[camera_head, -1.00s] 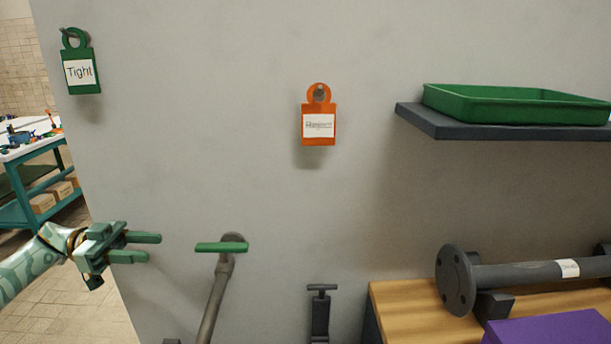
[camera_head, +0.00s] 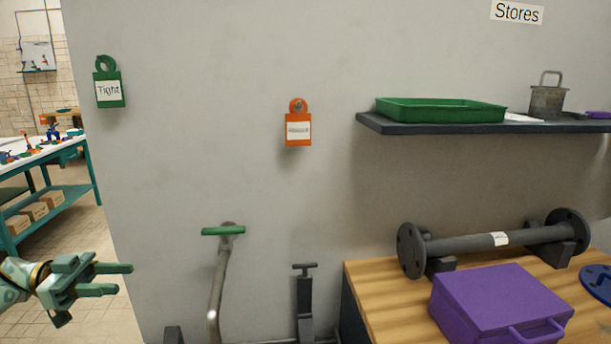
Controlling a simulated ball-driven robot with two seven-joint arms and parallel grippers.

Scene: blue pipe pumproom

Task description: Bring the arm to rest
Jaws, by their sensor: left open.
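My left gripper (camera_head: 126,279) is at the lower left of the head view. Its two green fingers point right and stand apart, with nothing between them. It is to the left of the green-handled pipe (camera_head: 219,270) on the wall and apart from it. My left arm comes in from the left edge, and only its end shows. My right gripper is not in the view.
A green "Tight" tag (camera_head: 109,91) and an orange tag (camera_head: 298,130) hang on the grey wall. A shelf (camera_head: 440,128) holds a green tray (camera_head: 440,103) and a metal basket (camera_head: 547,101). A wooden bench (camera_head: 385,305) carries a flanged pipe (camera_head: 465,246) and a purple case (camera_head: 497,300).

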